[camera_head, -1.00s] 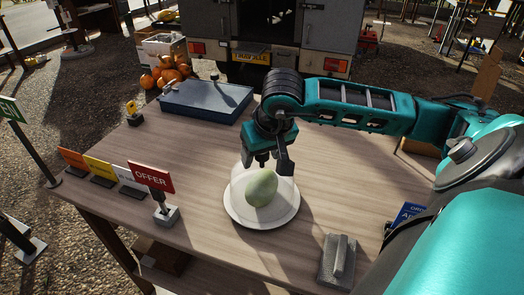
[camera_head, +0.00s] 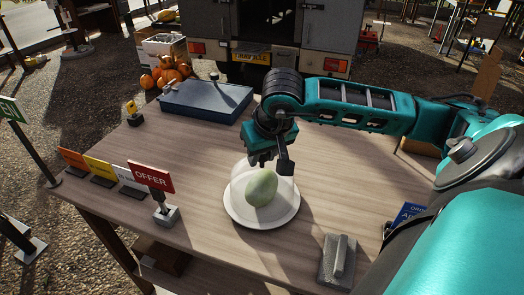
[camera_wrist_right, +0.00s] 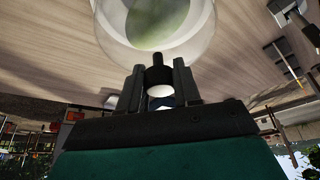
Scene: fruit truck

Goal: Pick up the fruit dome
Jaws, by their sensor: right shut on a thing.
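The fruit dome (camera_head: 238,176) is a clear cover over a pale green fruit (camera_head: 262,187) on a white plate (camera_head: 261,221) on the wooden table. My right gripper (camera_head: 272,165) is above the dome at its top. In the right wrist view the gripper (camera_wrist_right: 158,80) is shut on the dark knob (camera_wrist_right: 158,74) of the dome, with the clear dome (camera_wrist_right: 205,40) and the fruit (camera_wrist_right: 155,20) beyond it. The dome appears to be still over the plate; whether its rim touches the plate is hard to see. My left gripper is not in view.
A red OFFER sign (camera_head: 151,177) stands left of the plate, with several small coloured signs farther left. A blue case (camera_head: 205,101) lies at the table's back. A grey metal block (camera_head: 338,262) is at the front right. The table between them is clear.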

